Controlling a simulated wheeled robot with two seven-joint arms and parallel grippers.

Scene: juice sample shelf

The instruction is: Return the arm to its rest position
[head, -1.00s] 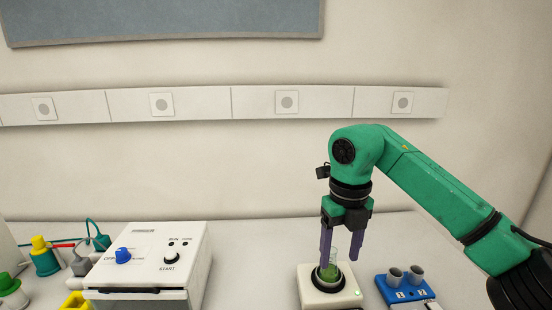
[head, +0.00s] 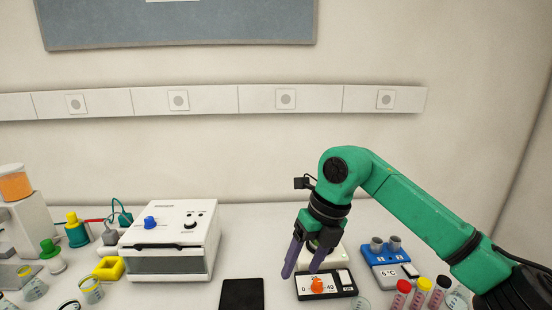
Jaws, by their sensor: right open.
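My right arm reaches in from the right, green with black joints. My right gripper (head: 303,275) has two purple fingers, apart and with nothing seen between them. It hangs tilted above a small white device (head: 338,257) with a black front panel (head: 338,285) that carries an orange knob (head: 317,286). My left gripper is not in view.
A white box with a blue knob (head: 150,222) stands left of centre. A black pad (head: 242,294) lies on the bench. A blue block with grey cups (head: 385,255) and several capped tubes (head: 422,291) stand at right. Glassware and a yellow ring (head: 108,268) are at left.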

